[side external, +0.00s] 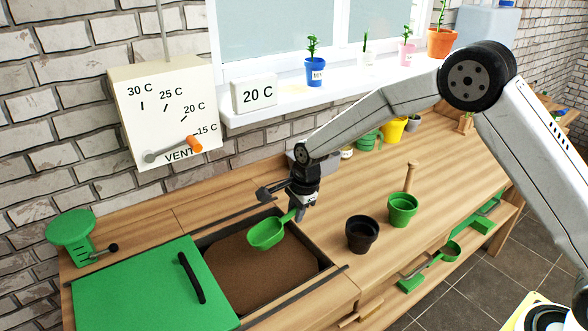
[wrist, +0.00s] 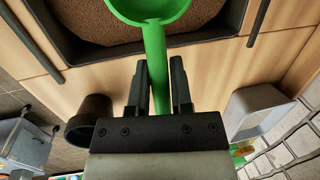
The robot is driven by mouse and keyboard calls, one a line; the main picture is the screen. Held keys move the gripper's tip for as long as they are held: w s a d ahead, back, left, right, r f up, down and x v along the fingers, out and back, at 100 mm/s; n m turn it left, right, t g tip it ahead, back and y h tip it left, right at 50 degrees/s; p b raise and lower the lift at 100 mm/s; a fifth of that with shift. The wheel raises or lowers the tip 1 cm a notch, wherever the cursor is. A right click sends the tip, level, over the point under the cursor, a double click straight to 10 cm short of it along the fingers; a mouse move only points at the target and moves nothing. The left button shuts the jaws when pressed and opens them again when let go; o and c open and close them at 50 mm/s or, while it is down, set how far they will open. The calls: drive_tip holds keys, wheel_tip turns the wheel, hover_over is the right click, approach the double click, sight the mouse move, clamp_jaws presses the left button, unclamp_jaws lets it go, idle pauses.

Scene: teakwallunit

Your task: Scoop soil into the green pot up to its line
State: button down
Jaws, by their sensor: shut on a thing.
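My gripper (side external: 302,207) is shut on the handle of a green scoop (side external: 266,234). The scoop's bowl hangs over the soil bin (side external: 319,262), above the brown soil (side external: 262,266); whether it holds soil I cannot tell. In the wrist view the scoop handle (wrist: 156,75) runs between the fingers, with its bowl at the top edge. The green pot (side external: 402,209) stands upright on the bench to the right of my gripper. Its line and inside filling cannot be made out.
A black pot (side external: 362,234) stands between the bin and the green pot. A green lid (side external: 150,288) with a dark handle lies left of the open soil. A green scale (side external: 71,230) stands at the far left. Yellow pot (side external: 393,129) and other items line the back.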

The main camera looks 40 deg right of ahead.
drive_tip(key=shift+y, duration=0.8)
drive_tip(key=shift+s+a+x, duration=0.25)
drive_tip(key=shift+s+x, duration=0.05)
drive_tip(key=shift+x, duration=1.55)
drive_tip(key=shift+s+a+x, duration=0.25)
drive_tip(key=shift+x, duration=1.6)
drive_tip(key=shift+s+a+x, duration=0.25)
drive_tip(key=shift+s+x, duration=0.05)
drive_tip(key=shift+x, duration=1.55)
drive_tip(key=shift+y, duration=0.9)
drive_tip(key=shift+w+a+r+v, duration=0.15)
drive_tip(key=shift+w+a+v, duration=0.1)
drive_tip(key=shift+v, duration=1.35)
drive_tip(key=shift+w+a+r+v, duration=0.2)
drive_tip(key=shift+w+v, duration=0.1)
drive_tip(key=shift+v, duration=1.3)
drive_tip(key=shift+w+a+r+v, duration=0.1)
drive_tip(key=shift+w+a+v, duration=0.15)
drive_tip(key=shift+v, duration=1.4)
